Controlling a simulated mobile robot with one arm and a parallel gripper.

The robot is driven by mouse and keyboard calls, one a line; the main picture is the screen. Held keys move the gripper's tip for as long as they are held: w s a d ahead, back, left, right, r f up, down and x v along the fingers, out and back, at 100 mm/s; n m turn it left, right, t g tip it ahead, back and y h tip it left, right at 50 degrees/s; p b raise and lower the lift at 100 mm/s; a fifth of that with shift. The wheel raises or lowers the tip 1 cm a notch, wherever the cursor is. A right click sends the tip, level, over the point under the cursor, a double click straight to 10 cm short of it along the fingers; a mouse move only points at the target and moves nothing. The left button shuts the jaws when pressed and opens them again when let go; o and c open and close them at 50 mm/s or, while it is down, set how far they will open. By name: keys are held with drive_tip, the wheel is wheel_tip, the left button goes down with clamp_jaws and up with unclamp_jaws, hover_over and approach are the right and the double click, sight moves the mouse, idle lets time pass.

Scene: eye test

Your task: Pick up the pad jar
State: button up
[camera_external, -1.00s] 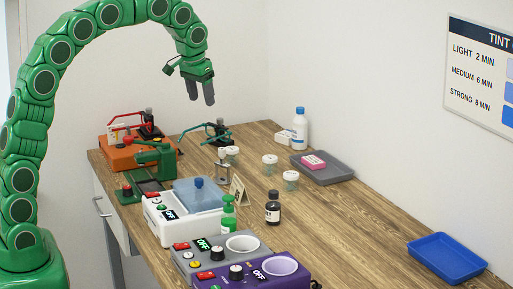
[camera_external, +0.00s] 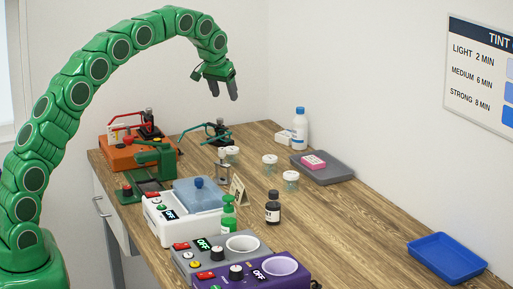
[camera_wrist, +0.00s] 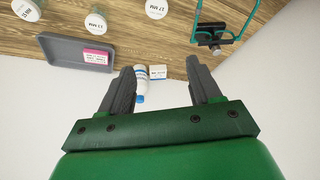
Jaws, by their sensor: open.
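Several small clear jars with white lids stand on the wooden table: a back jar (camera_external: 232,155), a middle jar (camera_external: 270,161) and a front jar (camera_external: 291,181). In the wrist view, jar lids at the top edge carry small labels, including a left lid (camera_wrist: 26,9), a middle lid (camera_wrist: 96,22) and a right lid (camera_wrist: 156,8). The lettering is too small for me to tell which is the pad jar. My gripper (camera_external: 224,90) is open and empty, high above the back of the table and apart from the jars. Its spread fingers show in the wrist view (camera_wrist: 160,70).
A grey tray (camera_external: 338,172) holds a pink block (camera_external: 313,162). A white bottle with a blue cap (camera_external: 300,130) stands behind it. A dark bottle (camera_external: 272,209), green-capped bottle (camera_external: 229,213) and several machines crowd the left. A blue tray (camera_external: 446,259) lies right; table between is clear.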

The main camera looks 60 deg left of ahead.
approach(230, 149)
drive_tip(key=x, duration=0.4)
drive_tip(key=shift+s+a+f, duration=0.1)
drive_tip(key=shift+s+f, duration=0.05)
drive_tip(key=shift+f, duration=0.3)
drive_tip(key=shift+w+x, duration=0.15)
drive_tip(key=shift+x, duration=1.8)
drive_tip(key=shift+w+x, duration=0.15)
drive_tip(key=shift+x, duration=1.8)
drive_tip(key=shift+r, duration=0.1)
drive_tip(key=c, duration=0.7)
drive_tip(key=shift+r, duration=0.15)
drive_tip(key=shift+c, duration=0.2)
